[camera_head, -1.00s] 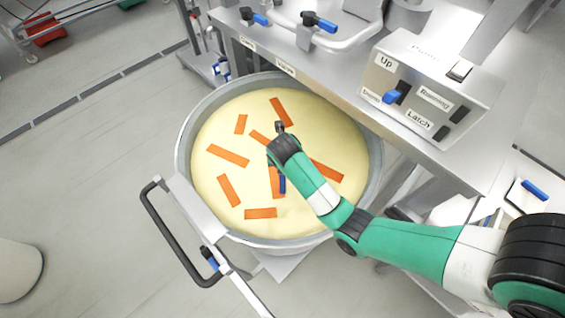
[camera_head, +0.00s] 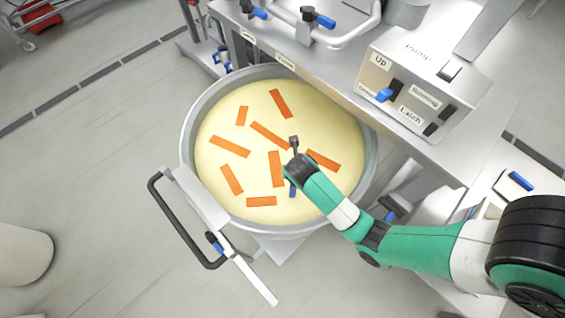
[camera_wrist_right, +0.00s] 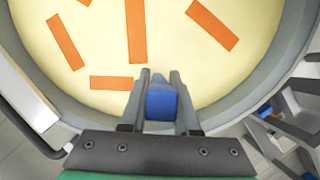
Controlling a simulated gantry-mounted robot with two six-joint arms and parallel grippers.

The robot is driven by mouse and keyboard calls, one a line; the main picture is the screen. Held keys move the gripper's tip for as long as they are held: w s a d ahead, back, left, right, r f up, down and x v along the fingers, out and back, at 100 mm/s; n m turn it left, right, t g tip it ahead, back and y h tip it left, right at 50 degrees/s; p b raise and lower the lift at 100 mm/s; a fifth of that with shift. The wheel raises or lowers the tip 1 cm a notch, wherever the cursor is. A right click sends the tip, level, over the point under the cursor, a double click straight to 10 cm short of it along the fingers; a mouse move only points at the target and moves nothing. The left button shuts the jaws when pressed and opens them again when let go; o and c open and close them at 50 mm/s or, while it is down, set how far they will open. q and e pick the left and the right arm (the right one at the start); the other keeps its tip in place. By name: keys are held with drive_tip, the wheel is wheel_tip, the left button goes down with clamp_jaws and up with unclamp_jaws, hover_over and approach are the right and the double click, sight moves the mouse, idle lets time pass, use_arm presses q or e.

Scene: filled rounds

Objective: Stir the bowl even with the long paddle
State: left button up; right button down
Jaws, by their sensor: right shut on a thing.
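The big round metal bowl (camera_head: 188,150) is filled with a smooth pale yellow mass (camera_head: 225,125). Several flat orange strips (camera_head: 229,146) lie scattered on its surface at different angles. My right gripper (camera_wrist_right: 160,80) is over the right part of the bowl, shut on a blue piece (camera_wrist_right: 161,104), which looks like the end of the paddle's handle. A bit of this blue piece also shows below my wrist in the head view (camera_head: 293,191). The rest of the paddle is hidden, so I cannot tell how deep it reaches. My left gripper is out of view.
A steel bench (camera_head: 440,165) with a labelled control box (camera_head: 425,85) stands close behind and right of the bowl. A black handle bar (camera_head: 168,225) on a metal bracket sticks out at the bowl's front left. The floor to the left is mostly free.

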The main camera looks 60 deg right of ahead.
drive_tip(key=w+a+b, duration=0.2)
drive_tip(key=w+a, duration=0.2)
drive_tip(key=w, duration=0.4)
drive_tip(key=s+a+p, duration=0.4)
drive_tip(key=s+p, duration=1)
drive_tip(key=s, duration=0.3)
drive_tip(key=w+d, duration=0.7)
drive_tip(key=d, duration=0.2)
drive_tip(key=w+a+b, duration=0.5)
drive_tip(key=w+b, duration=0.1)
drive_tip(key=w, duration=0.4)
drive_tip(key=s+a+p, duration=0.1)
drive_tip(key=s+p, duration=0.7)
drive_tip(key=shift+s+a, duration=0.2)
drive_tip(key=shift+a, duration=0.2)
